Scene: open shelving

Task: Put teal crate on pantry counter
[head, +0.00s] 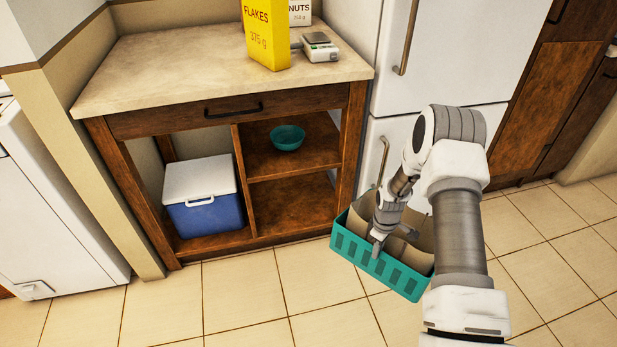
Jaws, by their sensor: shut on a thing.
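The teal crate (350,247) is at the lower right of the head view, in front of the white fridge and to the right of the counter unit. It has slotted sides, and tan items show inside it. My gripper (376,246) is at the crate's near wall and is shut on it. My arm hides part of the crate's right side. Whether the crate touches the floor is hard to tell. The pantry counter (180,70) is a pale worktop on a brown wooden unit, at the upper left.
A yellow flakes box (266,35), a white nuts box (300,12) and a small scale (320,47) stand at the counter's back right. The counter's left and middle are bare. Below are a blue cooler (203,205) and a teal bowl (287,137). The fridge (440,60) stands right.

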